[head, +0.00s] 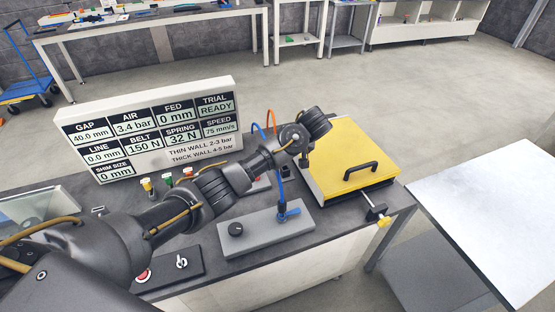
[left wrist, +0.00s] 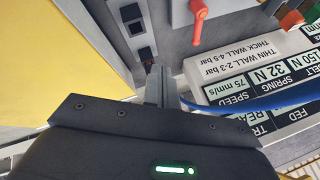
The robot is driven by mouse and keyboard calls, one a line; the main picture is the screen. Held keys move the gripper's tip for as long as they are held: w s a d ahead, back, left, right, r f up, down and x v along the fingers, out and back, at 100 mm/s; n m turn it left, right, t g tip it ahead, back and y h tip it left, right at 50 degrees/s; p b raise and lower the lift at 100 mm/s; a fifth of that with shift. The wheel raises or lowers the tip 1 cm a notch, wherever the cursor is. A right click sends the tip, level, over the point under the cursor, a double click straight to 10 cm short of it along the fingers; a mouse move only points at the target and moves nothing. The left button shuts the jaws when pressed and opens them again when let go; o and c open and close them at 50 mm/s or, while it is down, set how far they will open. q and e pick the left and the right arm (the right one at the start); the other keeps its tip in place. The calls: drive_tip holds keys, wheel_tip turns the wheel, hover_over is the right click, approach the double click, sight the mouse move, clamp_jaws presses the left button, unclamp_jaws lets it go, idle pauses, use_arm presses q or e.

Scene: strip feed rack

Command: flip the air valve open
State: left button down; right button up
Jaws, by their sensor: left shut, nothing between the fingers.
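Two levers show, and no label tells which is the air valve. A blue lever (head: 288,213) stands on a grey plate (head: 262,236) at the bench front, with a blue hose at it. A red lever (left wrist: 198,20) on a grey panel shows at the top of the left wrist view; my arm mostly covers that panel in the head view. My left gripper (head: 304,162) hangs beside the yellow box, behind and above the blue lever, touching neither lever. Its fingers (left wrist: 160,85) are shut and empty. My right gripper is not in view.
The yellow-topped box (head: 345,150) with a black handle is right of my gripper. A display board (head: 150,130) reads AIR 3.4 bar and TRIAL READY. A black knob (head: 236,229) shares the grey plate. A switch box (head: 170,270) sits front left. A bare table (head: 490,210) stands right.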

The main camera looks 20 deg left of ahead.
use_arm(q)
drive_tip(key=shift+w+d+r, duration=0.1)
drive_tip(key=shift+d+r, duration=0.5)
drive_tip(key=shift+r, duration=0.15)
